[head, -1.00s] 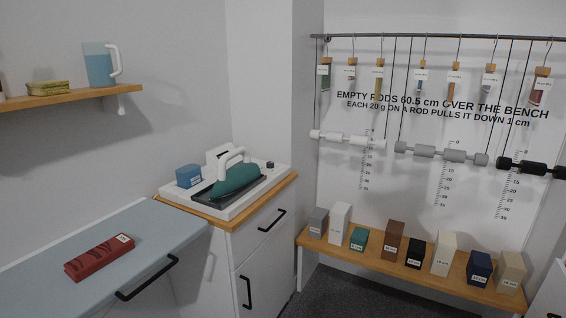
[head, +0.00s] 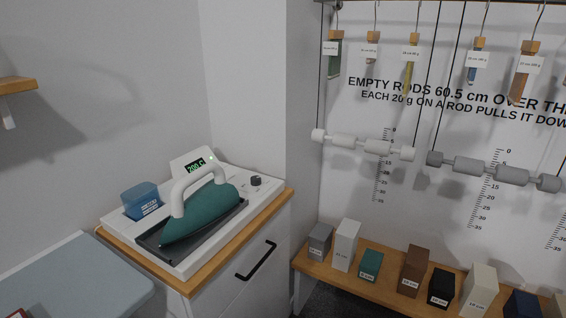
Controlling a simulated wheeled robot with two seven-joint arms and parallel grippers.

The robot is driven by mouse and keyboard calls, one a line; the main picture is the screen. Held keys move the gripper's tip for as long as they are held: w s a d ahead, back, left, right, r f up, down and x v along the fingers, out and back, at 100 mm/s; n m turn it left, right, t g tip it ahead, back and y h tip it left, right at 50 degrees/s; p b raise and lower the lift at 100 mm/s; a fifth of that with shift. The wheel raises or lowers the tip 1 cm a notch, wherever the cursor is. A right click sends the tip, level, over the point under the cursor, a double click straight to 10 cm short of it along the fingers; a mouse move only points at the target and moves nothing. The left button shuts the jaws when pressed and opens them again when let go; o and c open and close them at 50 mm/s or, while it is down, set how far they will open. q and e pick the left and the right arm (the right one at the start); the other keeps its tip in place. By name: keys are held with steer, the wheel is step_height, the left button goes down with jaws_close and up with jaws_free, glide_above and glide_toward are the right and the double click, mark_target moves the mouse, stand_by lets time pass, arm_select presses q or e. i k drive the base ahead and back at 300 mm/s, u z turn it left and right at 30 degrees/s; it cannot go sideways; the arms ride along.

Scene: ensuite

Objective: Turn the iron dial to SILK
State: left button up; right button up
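The iron (head: 205,205) has a green body and a white handle. It rests on a dark plate on the white ironing station (head: 185,262), which stands on a wood-topped cabinet. A small display (head: 195,166) behind the handle reads about 200 C, with a green light beside it. A dark round dial (head: 256,181) sits at the station's back right corner. Its marks are too small to read, so I cannot tell its setting. Neither of my grippers is in view.
A blue container (head: 141,200) stands on the station's left. A grey-blue worktop (head: 80,280) lies at lower left. The wooden bench (head: 385,285) at right holds several labelled blocks. Rods (head: 363,145) and tagged samples hang above it. A black handle (head: 256,262) juts from the cabinet front.

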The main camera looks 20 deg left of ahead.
mark_target(256, 180)
steer(key=u, duration=0.75)
steer(key=i, duration=1.1)
steer(key=u, duration=1.1)
